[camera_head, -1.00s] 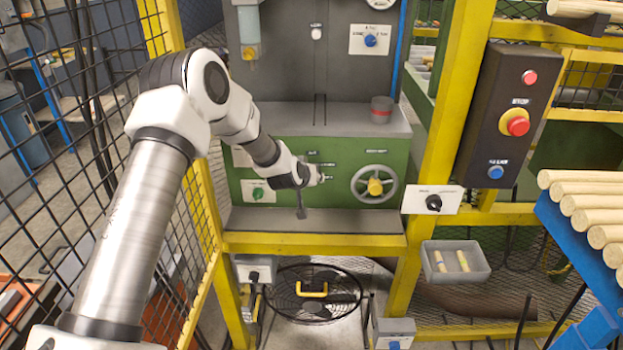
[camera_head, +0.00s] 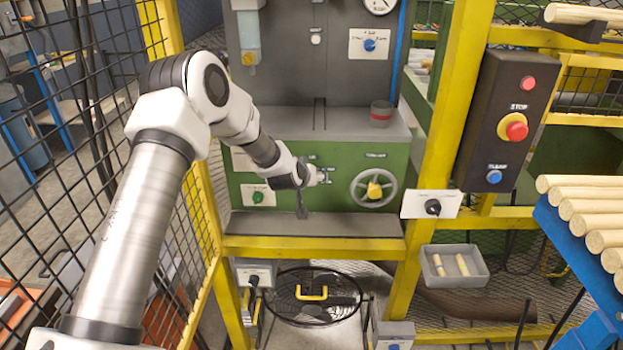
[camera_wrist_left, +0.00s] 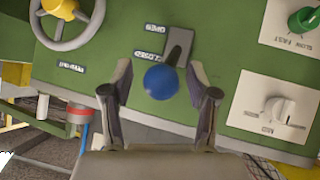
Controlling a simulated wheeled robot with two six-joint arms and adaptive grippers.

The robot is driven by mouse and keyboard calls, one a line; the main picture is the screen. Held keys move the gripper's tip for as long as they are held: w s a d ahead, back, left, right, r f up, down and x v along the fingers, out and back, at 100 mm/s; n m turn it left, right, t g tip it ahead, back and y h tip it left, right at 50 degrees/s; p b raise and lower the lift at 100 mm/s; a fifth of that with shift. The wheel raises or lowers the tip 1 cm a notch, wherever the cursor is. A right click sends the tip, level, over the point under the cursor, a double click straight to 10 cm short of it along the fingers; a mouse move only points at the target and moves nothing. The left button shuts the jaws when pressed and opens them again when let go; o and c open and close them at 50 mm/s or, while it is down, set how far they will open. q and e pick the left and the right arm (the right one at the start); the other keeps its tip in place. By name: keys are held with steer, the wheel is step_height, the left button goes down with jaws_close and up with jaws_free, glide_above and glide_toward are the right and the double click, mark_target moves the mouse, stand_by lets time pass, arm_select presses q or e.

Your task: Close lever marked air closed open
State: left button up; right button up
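The lever (camera_wrist_left: 161,80) has a blue ball knob on a short grey arm and stands out from the green machine panel (camera_head: 232,185). Small labels sit beside it in the left wrist view, too blurred to read surely. My left gripper (camera_wrist_left: 160,98) is open, with one finger on each side of the blue knob. I cannot tell whether either finger touches it. In the head view my left gripper (camera_head: 322,176) is at the panel and hides most of the lever. My right gripper is not in view.
A handwheel (camera_head: 373,188) with a yellow hub is to the right on the panel. A green knob (camera_head: 257,197) is at lower left, and a white knob (camera_wrist_left: 281,109) shows in the wrist view. A grey ledge (camera_head: 350,224) and a yellow frame (camera_head: 315,247) lie below.

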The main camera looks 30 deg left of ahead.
arm_select(q)
steer(key=shift+s, duration=0.1)
steer(key=v, duration=0.7)
steer(key=shift+r, duration=0.15)
steer(key=shift+s, duration=0.1)
